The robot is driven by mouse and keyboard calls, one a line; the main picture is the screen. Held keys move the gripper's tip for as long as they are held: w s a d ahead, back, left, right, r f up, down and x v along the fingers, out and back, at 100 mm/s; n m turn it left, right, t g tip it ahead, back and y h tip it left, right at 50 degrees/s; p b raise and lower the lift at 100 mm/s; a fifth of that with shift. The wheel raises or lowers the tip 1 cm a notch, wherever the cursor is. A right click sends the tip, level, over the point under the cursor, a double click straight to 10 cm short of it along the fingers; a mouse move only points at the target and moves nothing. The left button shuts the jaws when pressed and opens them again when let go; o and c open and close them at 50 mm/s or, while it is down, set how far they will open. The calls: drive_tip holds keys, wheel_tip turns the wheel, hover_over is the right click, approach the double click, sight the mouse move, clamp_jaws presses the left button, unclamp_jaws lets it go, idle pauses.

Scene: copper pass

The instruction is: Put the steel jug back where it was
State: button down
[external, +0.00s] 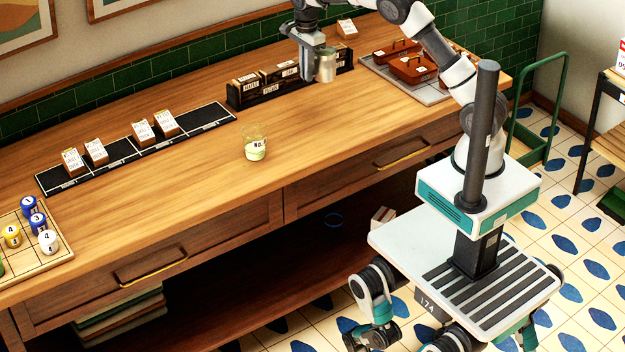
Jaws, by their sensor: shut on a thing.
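The steel jug (327,70) is a small, pale metallic vessel. My gripper (317,55) is shut on it and holds it near the back of the wooden counter (350,125). The jug appears raised above the counter, beside the right part of the dark box row (245,94). The arm reaches over from the right. The finger contact is small and partly hidden. A glass (255,142) marked "NO." with pale contents stands on the counter, to the left and nearer the front.
A black strip (110,160) with several small labelled boxes lies along the back left. A board with numbered pieces (50,262) is at the far left. The middle front of the counter is clear.

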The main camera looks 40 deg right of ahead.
drive_tip(key=shift+s+d+f, duration=0.1)
drive_tip(key=shift+d+f, duration=0.15)
drive_tip(key=shift+f, duration=0.05)
wheel_tip(320, 180, down, 14)
drive_tip(key=shift+f, duration=0.15)
idle(0.4)
drive_tip(key=shift+f, duration=0.1)
drive_tip(key=shift+f, duration=0.15)
drive_tip(key=c, duration=1.9)
unclamp_jaws()
drive_tip(key=shift+o, duration=0.2)
